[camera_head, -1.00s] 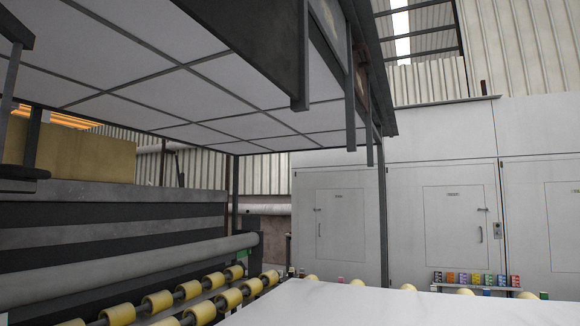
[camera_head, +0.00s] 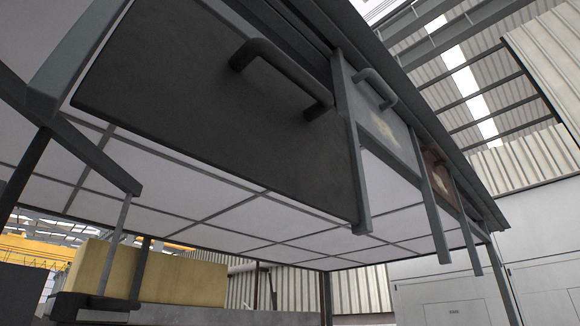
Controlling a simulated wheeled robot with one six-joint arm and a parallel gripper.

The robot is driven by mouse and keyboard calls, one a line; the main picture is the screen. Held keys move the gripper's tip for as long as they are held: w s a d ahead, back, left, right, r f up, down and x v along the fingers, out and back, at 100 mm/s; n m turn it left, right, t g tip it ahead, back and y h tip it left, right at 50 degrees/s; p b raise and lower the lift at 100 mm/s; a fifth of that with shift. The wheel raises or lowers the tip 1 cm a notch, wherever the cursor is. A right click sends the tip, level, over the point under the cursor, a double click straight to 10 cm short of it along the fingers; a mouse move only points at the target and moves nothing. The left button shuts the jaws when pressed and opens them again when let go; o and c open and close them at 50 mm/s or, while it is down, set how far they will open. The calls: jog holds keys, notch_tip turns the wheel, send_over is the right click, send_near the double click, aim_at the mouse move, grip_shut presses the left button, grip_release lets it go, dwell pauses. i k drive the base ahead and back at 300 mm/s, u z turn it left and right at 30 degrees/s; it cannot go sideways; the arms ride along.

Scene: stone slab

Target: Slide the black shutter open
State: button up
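The black shutter (camera_head: 200,125) is a dark flat panel high up in the head view, seen from below at a slant. The shutter's right edge meets a grey upright (camera_head: 352,150). My gripper is not in view, so nothing shows touching the shutter or its handle.
A grey shutter (camera_head: 393,138) with its own handle and a brownish shutter (camera_head: 440,178) continue the row to the right. Grey posts hang below the row. A yellowish block (camera_head: 180,275) stands at lower left. White cabinets (camera_head: 450,290) stand at lower right.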

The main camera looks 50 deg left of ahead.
aim_at(170, 74)
jog(key=k, duration=1)
jog(key=u, duration=1.2)
